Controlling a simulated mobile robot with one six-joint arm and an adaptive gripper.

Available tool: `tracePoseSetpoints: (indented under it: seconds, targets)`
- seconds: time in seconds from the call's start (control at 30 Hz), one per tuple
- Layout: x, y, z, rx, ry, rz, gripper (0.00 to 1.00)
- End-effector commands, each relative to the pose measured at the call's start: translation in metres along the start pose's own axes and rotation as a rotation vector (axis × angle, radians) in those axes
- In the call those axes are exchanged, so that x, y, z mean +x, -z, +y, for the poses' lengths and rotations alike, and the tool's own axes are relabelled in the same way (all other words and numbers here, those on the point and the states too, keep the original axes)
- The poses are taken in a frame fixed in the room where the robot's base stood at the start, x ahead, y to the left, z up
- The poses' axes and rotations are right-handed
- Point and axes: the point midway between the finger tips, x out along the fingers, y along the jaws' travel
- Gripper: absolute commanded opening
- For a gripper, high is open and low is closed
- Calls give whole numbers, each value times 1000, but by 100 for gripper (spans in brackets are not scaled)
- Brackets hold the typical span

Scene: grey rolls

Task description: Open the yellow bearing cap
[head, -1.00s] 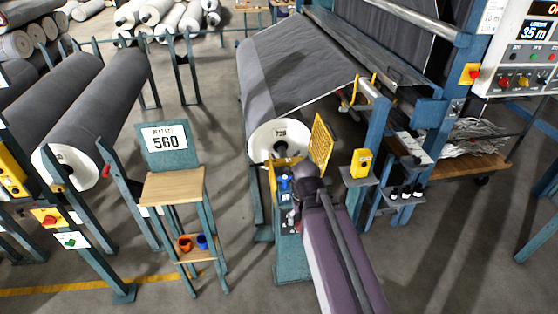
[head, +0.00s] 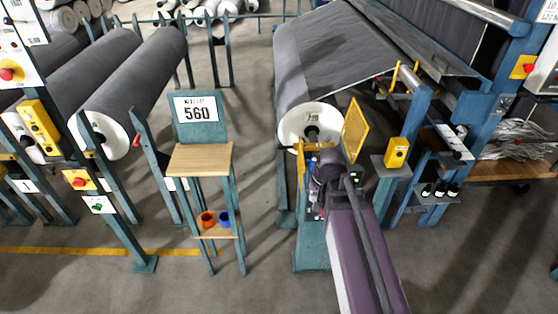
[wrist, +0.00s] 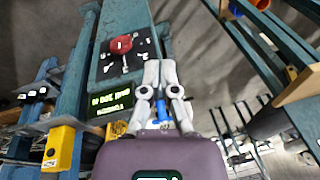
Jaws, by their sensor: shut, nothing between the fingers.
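A yellow part (head: 301,150), which looks like the bearing cap, sits at the near end of the grey roll's shaft, on top of a teal stand (head: 312,245). My wrist hides part of it, so I cannot tell whether it is open or closed. My gripper (wrist: 160,64) is shut and empty in the wrist view, its fingertips together in front of the teal stand's panel. In the head view my arm's end covers the gripper, close beside the yellow part. A blue piece shows between the finger bases in the wrist view.
A yellow mesh guard (head: 355,130) stands right of the grey roll (head: 308,122). A yellow control box (head: 396,152) is farther right. A wooden-topped stand (head: 200,159) with orange and blue cups is at left. The wrist view shows a red knob (wrist: 121,44) and a green display (wrist: 110,100).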

Motion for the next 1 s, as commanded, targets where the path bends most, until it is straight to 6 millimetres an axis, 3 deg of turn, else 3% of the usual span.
tracePoseSetpoints:
  seconds: [0.03,0.3,1.0]
  targets:
    - [21,9,-5,32,27,22,0]
    - [71,49,-36,220,178,126,0]
    - [174,149,-105,767,637,268,0]
